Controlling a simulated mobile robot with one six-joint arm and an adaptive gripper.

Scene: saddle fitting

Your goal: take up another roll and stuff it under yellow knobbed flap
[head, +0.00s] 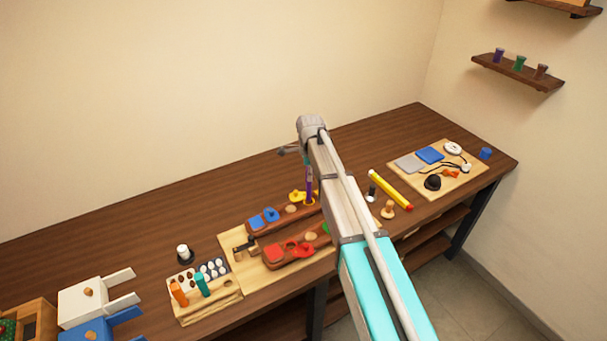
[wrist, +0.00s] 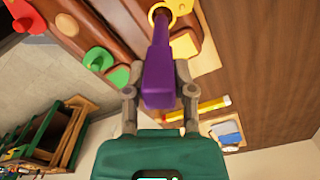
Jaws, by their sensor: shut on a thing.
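My gripper (wrist: 157,84) is shut on a purple tool (wrist: 160,70), a thick block with a narrower shaft. In the head view the purple tool (head: 309,188) hangs down from my gripper over the back row of the dark wooden fixture. Its far end is at a yellow ring (wrist: 171,10) in the wrist view; whether they touch I cannot tell. The yellow knobbed flap (head: 297,196) is beside the tool in the head view, partly hidden by my arm. Nothing I can be sure is a roll shows in my gripper.
Blue (head: 270,215), red (head: 298,249) and green (wrist: 97,59) flaps sit on the same fixture. A wooden tray (head: 212,308) with orange and teal upright pieces stands left. A yellow stick (head: 390,190) lies right.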

